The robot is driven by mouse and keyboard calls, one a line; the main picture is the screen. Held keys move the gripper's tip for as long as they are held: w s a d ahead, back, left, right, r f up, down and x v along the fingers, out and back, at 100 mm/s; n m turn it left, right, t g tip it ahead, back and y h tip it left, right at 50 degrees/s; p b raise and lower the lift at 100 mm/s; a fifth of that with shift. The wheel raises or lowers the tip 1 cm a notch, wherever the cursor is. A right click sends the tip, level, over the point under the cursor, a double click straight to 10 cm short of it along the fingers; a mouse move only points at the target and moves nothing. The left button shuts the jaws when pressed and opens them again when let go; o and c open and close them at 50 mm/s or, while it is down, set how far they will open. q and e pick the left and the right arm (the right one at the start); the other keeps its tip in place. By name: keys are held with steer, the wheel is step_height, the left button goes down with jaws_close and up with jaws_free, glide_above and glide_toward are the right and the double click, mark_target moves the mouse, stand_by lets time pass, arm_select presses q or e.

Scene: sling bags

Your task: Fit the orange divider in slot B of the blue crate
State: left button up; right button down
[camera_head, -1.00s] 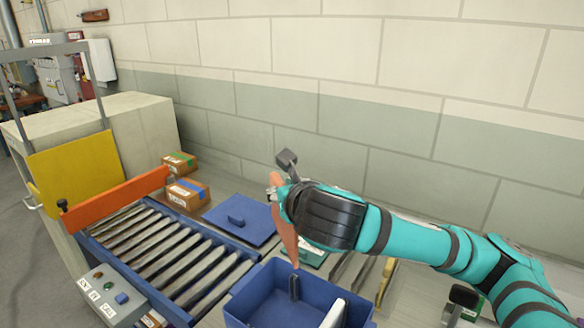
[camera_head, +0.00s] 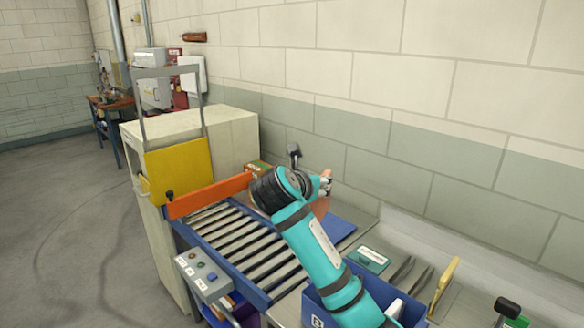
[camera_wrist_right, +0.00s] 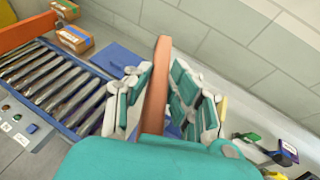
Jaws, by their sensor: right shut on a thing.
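My right gripper (camera_head: 325,184) is shut on the orange divider (camera_head: 321,207), a thin flat panel. In the right wrist view the divider (camera_wrist_right: 157,82) stands upright between the two finger pads (camera_wrist_right: 155,98). In the head view most of the divider is hidden behind my wrist. The gripper is beyond the blue crate, in line with the blue panel's right side. The blue crate (camera_head: 312,304) is at the bottom edge, mostly covered by my right arm and cut off. My left gripper is not in view.
A roller conveyor (camera_head: 247,245) with an orange bar (camera_head: 208,195) stands to the left. A blue flat panel (camera_head: 338,226) lies behind the crate. A wall closes off the back.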

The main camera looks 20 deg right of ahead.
arm_select(q)
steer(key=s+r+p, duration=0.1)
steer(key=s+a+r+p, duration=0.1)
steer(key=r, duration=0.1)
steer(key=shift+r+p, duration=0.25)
steer(key=shift+p, duration=0.1)
arm_select(e)
steer(key=s+d+f+m+g+h, duration=0.1)
steer(key=s+d+f+m+g, duration=0.1)
steer(key=f, duration=0.4)
steer(key=s+d+f+m+g+h, duration=0.1)
steer(key=s+d+f+m+g, duration=0.1)
steer(key=f, duration=0.5)
steer(key=shift+s+d+f+h, duration=0.3)
steer(key=shift+s+d+h, duration=0.1)
steer(key=shift+s+d, duration=0.4)
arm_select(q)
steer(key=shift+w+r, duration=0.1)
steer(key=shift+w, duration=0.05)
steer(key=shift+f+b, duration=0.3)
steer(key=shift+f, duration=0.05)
arm_select(e)
step_height(320, 180, down, 6)
steer(key=shift+a, duration=0.15)
arm_select(q)
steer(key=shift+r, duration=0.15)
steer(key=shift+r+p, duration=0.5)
steer(key=shift+p, duration=0.15)
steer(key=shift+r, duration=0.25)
